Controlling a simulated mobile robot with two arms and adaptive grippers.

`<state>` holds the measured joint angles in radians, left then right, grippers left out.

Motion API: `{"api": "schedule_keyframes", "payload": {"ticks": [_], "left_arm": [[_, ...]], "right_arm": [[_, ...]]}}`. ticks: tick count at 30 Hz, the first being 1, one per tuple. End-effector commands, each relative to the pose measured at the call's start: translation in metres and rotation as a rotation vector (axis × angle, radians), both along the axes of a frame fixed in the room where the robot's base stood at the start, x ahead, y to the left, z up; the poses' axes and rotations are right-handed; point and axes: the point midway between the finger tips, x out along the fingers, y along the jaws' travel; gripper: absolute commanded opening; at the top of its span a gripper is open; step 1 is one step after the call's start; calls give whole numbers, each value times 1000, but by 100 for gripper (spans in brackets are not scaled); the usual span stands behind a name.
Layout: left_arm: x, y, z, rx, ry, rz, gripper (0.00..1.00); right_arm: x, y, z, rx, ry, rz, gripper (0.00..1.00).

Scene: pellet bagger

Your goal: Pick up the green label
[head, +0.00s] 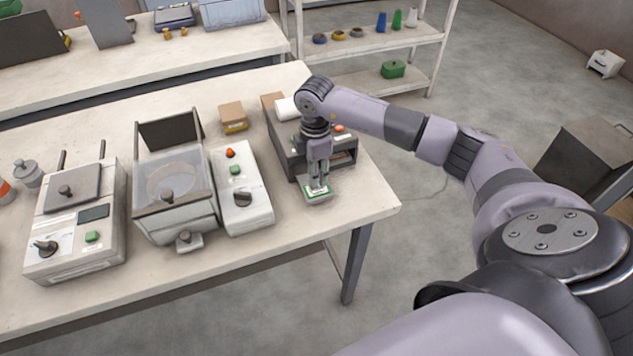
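The green label (317,195) is a small flat piece with a white middle and green edges. It lies at the front of a dark grey label machine (289,157) near the right end of the table. My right gripper (318,186) points down right over the label, with its fingertips at or just above it. Two fingers show with a narrow gap between them, but whether they touch or hold the label is too small to tell. My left gripper is not in view.
Left of the label machine stand a white control box (241,200) with red and green buttons, a hopper (172,180) and a grey-white machine (75,225). A small cardboard box (233,117) is behind. The table's right corner (375,205) is clear.

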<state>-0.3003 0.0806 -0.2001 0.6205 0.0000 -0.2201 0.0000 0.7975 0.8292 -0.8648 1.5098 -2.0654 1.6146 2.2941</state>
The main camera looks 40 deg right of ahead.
Motion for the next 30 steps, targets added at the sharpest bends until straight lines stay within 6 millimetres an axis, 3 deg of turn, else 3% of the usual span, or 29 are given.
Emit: {"api": "schedule_keyframes", "payload": {"ticks": [4,11,24,30], "left_arm": [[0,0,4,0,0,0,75],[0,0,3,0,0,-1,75],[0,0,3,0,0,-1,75],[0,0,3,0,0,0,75]], "right_arm": [[0,-1,-13,-2,0,0,28],[0,-1,-14,-1,-1,0,28],[0,-1,-14,-1,-1,0,0],[0,-1,-14,-1,-1,0,0]]}}
